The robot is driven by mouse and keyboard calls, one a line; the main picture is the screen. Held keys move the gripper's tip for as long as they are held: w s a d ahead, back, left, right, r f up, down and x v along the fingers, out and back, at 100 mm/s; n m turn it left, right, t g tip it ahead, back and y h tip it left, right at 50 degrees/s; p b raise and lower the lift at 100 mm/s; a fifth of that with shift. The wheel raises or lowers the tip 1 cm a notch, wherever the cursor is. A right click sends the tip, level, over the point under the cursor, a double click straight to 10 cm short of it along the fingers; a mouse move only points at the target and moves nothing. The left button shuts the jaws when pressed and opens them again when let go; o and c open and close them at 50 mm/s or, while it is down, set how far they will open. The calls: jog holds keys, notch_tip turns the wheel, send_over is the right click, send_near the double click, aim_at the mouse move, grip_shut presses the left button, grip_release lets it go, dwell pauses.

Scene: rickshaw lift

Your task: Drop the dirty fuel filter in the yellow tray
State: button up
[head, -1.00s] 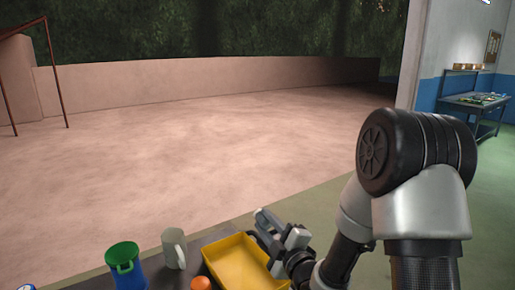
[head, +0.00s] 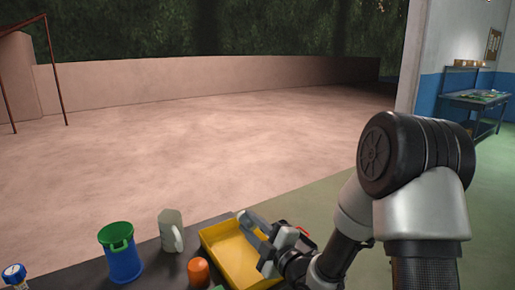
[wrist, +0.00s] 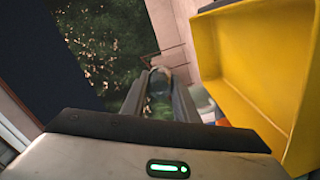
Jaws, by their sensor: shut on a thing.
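The yellow tray (head: 232,262) sits on the dark table at the bottom of the head view. It also fills the upper right of the wrist view (wrist: 262,62). My gripper (head: 258,240) is at the tray's right side, its fingers overlapping the tray in the head view. In the wrist view my gripper (wrist: 160,95) is shut on a small see-through, greyish object, likely the dirty fuel filter (wrist: 158,84), between its fingertips. The fingers hide most of it, and I cannot make it out in the head view.
A blue-capped bottle (head: 15,275) is at the far left. The dark table (head: 75,278) has bare room between bottle and cup.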

jog(key=o, duration=1.1)
jog(key=shift+s+d+f, duration=0.1)
jog(key=shift+p+v, duration=5.85)
jog(key=shift+v, duration=2.75)
